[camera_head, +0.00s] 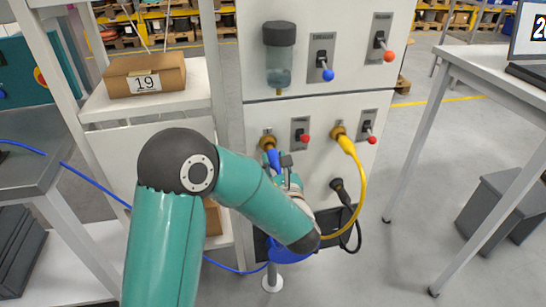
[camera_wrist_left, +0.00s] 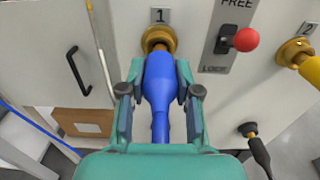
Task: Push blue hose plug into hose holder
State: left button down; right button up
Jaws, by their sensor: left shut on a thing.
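The blue hose plug (camera_wrist_left: 160,85) is between the fingers of my left gripper (camera_wrist_left: 160,92), which is shut on it. Its front end is at the brass hose holder (camera_wrist_left: 158,38) under the label 1. The plug points at the holder and overlaps it in the left wrist view; I cannot tell how deep it sits. In the head view the left gripper (camera_head: 284,168) is partly hidden by my arm, and the holder (camera_head: 267,139) shows above the blue plug (camera_head: 273,158). My right gripper is not in view.
A red-knobbed lever (camera_wrist_left: 244,40) marked FREE and LOCK is right of the holder. A yellow hose (camera_head: 352,165) is in holder 2 (camera_head: 338,132), and a black cable (camera_head: 342,192) hangs below. A shelf with a box (camera_head: 145,84) stands left; a table (camera_head: 490,62) stands right.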

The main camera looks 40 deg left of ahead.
aim_at(279, 172)
pick_arm(q)
jog(key=shift+b+v, duration=0.5)
jog(key=shift+v, duration=1.25)
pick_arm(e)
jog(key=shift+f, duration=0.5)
pick_arm(q)
jog(key=shift+v, duration=0.85)
jog(key=shift+b+v, duration=0.6)
jog(key=shift+v, duration=1.45)
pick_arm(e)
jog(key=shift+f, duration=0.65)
